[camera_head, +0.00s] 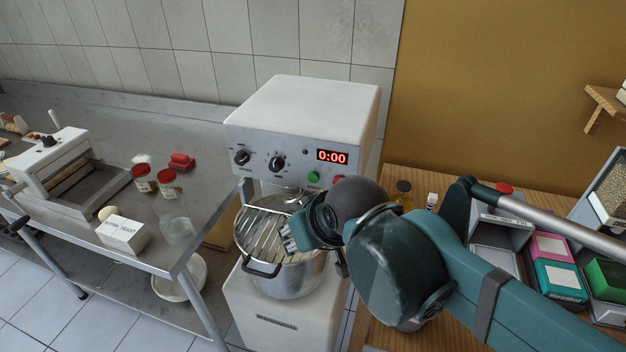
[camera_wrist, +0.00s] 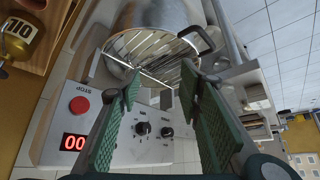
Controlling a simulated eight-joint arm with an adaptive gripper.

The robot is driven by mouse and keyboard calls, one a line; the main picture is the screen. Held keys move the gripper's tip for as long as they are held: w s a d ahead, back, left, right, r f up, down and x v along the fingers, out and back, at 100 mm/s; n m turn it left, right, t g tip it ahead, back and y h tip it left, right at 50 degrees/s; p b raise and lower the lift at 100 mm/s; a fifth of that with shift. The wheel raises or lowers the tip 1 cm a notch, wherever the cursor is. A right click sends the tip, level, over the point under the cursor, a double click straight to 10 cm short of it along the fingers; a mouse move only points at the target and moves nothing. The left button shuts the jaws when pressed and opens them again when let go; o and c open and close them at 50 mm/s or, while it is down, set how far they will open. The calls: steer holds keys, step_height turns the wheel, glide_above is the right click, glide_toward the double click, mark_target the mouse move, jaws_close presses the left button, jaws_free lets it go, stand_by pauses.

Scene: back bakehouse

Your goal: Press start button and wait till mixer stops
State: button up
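The white mixer (camera_head: 300,105) stands in the middle of the head view. Its red display (camera_head: 332,157) reads 0:00; the wrist view shows part of this display (camera_wrist: 75,142). A green button (camera_head: 313,178) sits below the display, with a red button to its right. In the wrist view the red button (camera_wrist: 79,104) is labelled STOP; the green one is hidden there behind a finger. The steel bowl (camera_head: 290,280) sits under a wire guard (camera_head: 262,232). My gripper (camera_head: 290,238) is over the guard's right side, below the panel. Its fingers (camera_wrist: 159,82) are apart and empty.
Two black knobs (camera_head: 260,160) are left of the green button. A steel table (camera_head: 110,130) at left holds a dough sheeter (camera_head: 62,165), red-lidded jars (camera_head: 155,180) and a yeast box (camera_head: 123,234). A wooden bench (camera_head: 450,180) with bins and boxes is at right, behind my arm.

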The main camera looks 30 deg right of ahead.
jaws_close()
stand_by(1.2)
